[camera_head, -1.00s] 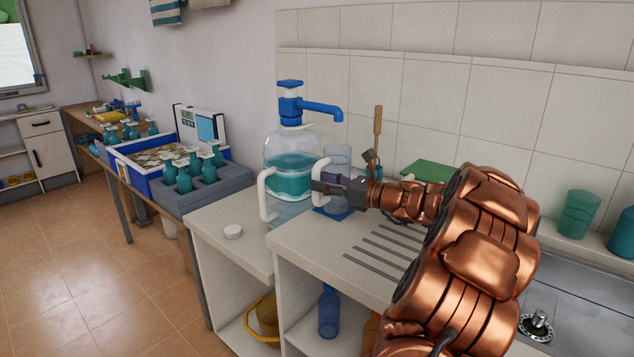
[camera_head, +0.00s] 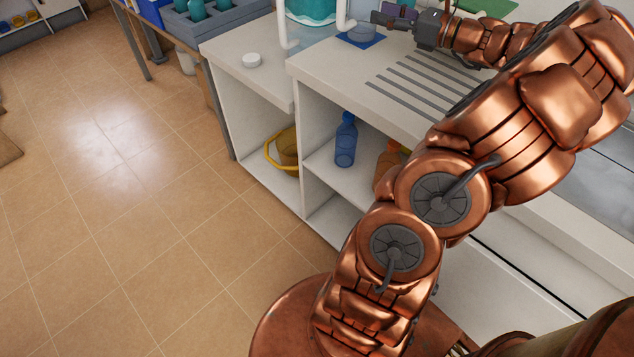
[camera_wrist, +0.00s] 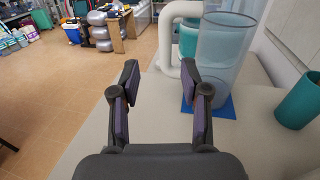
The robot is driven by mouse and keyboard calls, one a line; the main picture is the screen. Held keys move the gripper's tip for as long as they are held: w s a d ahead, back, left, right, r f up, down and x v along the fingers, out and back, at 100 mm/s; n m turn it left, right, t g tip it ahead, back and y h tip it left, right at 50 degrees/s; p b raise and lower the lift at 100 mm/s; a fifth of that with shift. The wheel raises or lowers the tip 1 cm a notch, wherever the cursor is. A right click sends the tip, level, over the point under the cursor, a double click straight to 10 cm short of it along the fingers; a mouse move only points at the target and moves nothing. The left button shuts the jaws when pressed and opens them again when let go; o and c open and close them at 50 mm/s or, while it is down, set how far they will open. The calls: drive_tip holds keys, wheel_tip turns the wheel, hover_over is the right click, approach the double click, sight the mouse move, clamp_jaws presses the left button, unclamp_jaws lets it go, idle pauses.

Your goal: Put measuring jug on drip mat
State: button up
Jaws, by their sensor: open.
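The clear, bluish measuring jug (camera_wrist: 220,55) stands upright on the blue drip mat (camera_wrist: 228,108) in the wrist view. In the head view only the jug's lower part (camera_head: 362,33) shows, on the mat (camera_head: 374,42); its top is cut off by the frame edge. My gripper (camera_wrist: 160,78) is open, with nothing between its fingers. In the wrist view the jug is ahead and to the right, beyond the right finger and apart from it. In the head view my gripper (camera_head: 392,19) is just right of the jug, above the counter.
A white curved pipe (camera_wrist: 173,35) stands left of the jug, close to the teal dispenser bottle (camera_head: 312,10). A green cup (camera_wrist: 298,101) is at the right. The grooved counter front (camera_head: 400,85) is clear.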

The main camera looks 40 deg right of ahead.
drive_tip(key=w+a+f+n+g+y, duration=0.1)
drive_tip(key=w+a+n+g+y, duration=0.25)
drive_tip(key=a, duration=0.85)
drive_tip(key=s+a+f+n+g+y, duration=0.1)
drive_tip(key=a+f+n+g, duration=0.2)
drive_tip(key=a, duration=0.6)
drive_tip(key=s+a+f+n+g, duration=0.1)
drive_tip(key=a+f+n+g, duration=0.15)
drive_tip(key=a+n, duration=0.4)
drive_tip(key=s+a+f+n+g+y, duration=0.1)
drive_tip(key=s+a+n+g, duration=0.2)
drive_tip(key=a, duration=0.7)
drive_tip(key=s+a+f+n+g+h, duration=0.55)
drive_tip(key=s+a+n+g, duration=0.2)
drive_tip(key=s, duration=0.35)
drive_tip(key=s+d+f+n+h, duration=0.3)
drive_tip(key=s+d+n+h, duration=0.1)
drive_tip(key=s+n, duration=0.5)
drive_tip(key=shift+s+f+h, duration=0.2)
drive_tip(key=shift+s+h, duration=0.4)
drive_tip(key=shift+s, duration=0.35)
drive_tip(key=shift+g, duration=0.25)
wheel_tip(320, 180, up, 16)
drive_tip(key=w+t+p, duration=0.1)
drive_tip(key=p, duration=1.3)
drive_tip(key=shift+f+p, duration=0.15)
drive_tip(key=shift+p, duration=0.15)
